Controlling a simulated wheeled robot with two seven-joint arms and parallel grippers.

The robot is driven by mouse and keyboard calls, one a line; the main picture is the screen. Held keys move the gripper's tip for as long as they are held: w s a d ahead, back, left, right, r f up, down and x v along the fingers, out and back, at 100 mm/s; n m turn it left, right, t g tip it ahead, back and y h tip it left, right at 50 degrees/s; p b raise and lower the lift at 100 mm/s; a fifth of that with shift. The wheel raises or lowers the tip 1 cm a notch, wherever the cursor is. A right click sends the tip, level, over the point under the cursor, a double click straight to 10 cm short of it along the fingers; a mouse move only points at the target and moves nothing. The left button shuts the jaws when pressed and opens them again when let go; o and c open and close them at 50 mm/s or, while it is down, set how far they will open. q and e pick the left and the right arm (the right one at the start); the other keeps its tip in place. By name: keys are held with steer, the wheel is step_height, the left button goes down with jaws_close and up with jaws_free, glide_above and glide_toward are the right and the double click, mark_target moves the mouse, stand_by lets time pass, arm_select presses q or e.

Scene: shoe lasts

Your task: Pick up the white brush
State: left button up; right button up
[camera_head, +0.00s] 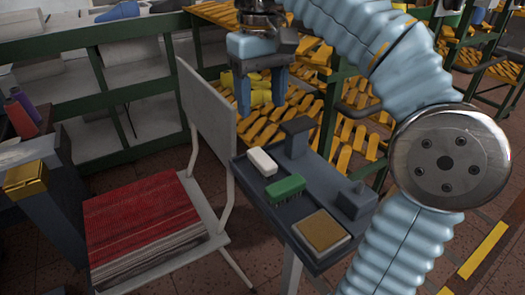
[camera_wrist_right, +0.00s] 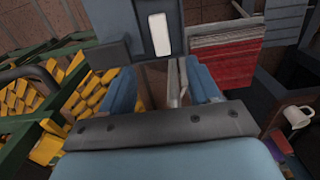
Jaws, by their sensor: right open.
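The white brush (camera_head: 262,161) lies on a small grey tray table (camera_head: 262,205), near its back left corner. It also shows in the right wrist view as a white upright oblong (camera_wrist_right: 159,34), beyond the gap between the fingers. My right gripper (camera_head: 262,108) hangs above and behind the brush in the head view, apart from it. Its two blue fingers are spread with nothing between them, as the right wrist view also shows (camera_wrist_right: 163,82). My left gripper does not show.
A green brush (camera_head: 285,188) lies just in front of the white one. A tan pad (camera_head: 321,231) and dark grey blocks (camera_head: 354,199) share the tray table. A chair with a red striped cover (camera_head: 140,220) stands left. Racks of yellow shoe lasts (camera_head: 290,112) stand behind.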

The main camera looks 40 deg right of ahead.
mark_target(262, 157)
step_height(262, 157, down, 13)
steer(key=shift+s+r+b, duration=0.1)
steer(key=shift+b, duration=0.45)
jaws_close()
